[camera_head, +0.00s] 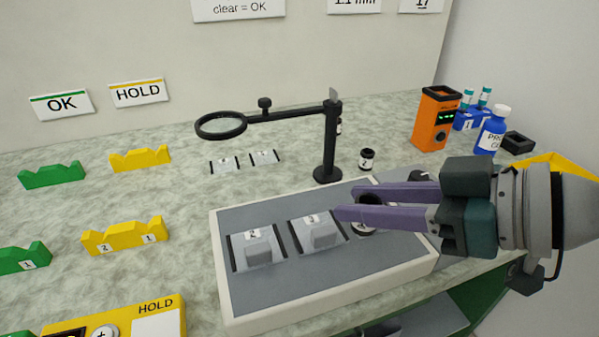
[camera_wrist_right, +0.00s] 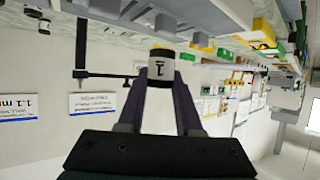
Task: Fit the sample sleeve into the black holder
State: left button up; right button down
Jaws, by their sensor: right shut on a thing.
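My right gripper (camera_head: 345,202) reaches in from the right, its purple fingers shut on a black and white sample sleeve (camera_head: 370,198). The sleeve is over the right part of the grey-topped tray (camera_head: 225,308); I cannot tell whether it touches the tray. In the wrist view the sleeve (camera_wrist_right: 160,68) shows a label marked 1 between the fingers. A low black holder with a hollow top (camera_head: 518,142) stands at the back right, apart from the gripper. A small black labelled cylinder (camera_head: 366,158) stands behind the tray. My left gripper is not in view.
A magnifier on a black stand (camera_head: 327,150) rises just behind the tray. Grey blocks (camera_head: 258,251) sit on the tray. An orange device (camera_head: 436,118) and a blue bottle (camera_head: 492,130) stand at the back right. Green and yellow racks (camera_head: 125,236) are at left.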

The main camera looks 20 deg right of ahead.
aim_at(334, 237)
jog(key=shift+f+b, duration=1.05)
jog(key=shift+f, duration=1.95)
jog(key=shift+f, duration=0.15)
jog(key=c, duration=0.6)
grip_release()
